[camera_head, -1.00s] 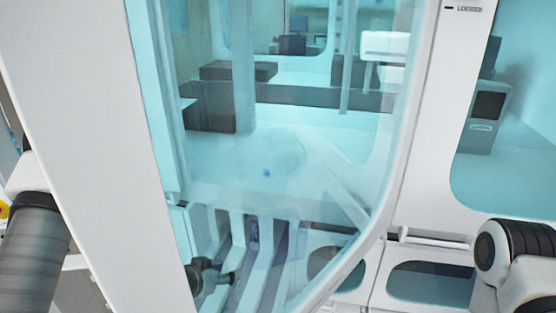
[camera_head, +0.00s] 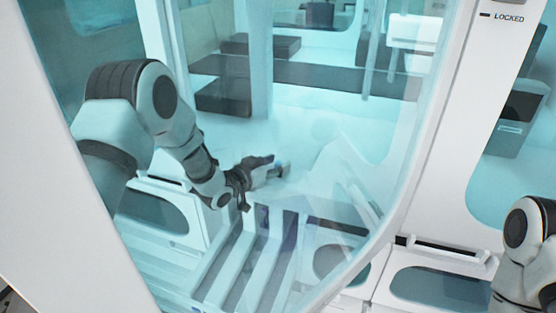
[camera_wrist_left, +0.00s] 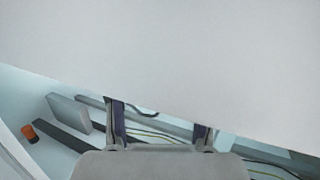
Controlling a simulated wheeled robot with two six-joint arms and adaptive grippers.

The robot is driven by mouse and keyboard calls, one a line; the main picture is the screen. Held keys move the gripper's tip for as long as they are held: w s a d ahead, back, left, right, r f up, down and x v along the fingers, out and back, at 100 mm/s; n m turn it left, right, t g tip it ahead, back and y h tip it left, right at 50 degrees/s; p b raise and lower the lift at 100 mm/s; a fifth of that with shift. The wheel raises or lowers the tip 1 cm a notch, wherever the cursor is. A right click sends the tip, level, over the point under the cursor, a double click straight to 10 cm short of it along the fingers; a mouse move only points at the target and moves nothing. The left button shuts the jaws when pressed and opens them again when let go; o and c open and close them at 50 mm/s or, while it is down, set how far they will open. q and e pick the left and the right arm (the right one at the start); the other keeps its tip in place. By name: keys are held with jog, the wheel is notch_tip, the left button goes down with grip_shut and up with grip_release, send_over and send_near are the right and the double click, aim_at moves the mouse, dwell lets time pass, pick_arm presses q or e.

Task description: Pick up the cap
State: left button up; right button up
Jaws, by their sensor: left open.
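My left gripper (camera_head: 264,172) is behind the tinted glass, just above the pale work surface, and points right. It also shows in the left wrist view (camera_wrist_left: 160,128), with its two fingers apart and nothing clearly between them. A small bluish spot (camera_head: 284,168), perhaps the cap, lies at or just beyond the fingertips in the head view. It is too small and blurred to tell whether a finger touches it. No cap can be made out in the left wrist view. My right gripper is out of view.
The glass pane in its white frame (camera_head: 462,110) stands between the head camera and my left gripper. Grey-white slots (camera_head: 250,258) lie below the gripper. A large white surface (camera_wrist_left: 190,60) fills the upper left wrist view. An orange cylinder (camera_wrist_left: 29,132) and a grey block (camera_wrist_left: 69,113) lie beyond.

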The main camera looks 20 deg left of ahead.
pick_arm(q)
jog(key=shift+w+d+f, duration=0.1)
jog(key=shift+w+f, duration=0.1)
jog(key=shift+w, duration=0.1)
jog(key=shift+c, duration=1.4)
jog(key=c, duration=0.3)
jog(key=shift+s+r, duration=0.1)
jog(key=shift+s, duration=0.2)
jog(key=shift+c, duration=1)
jog(key=shift+w, duration=0.15)
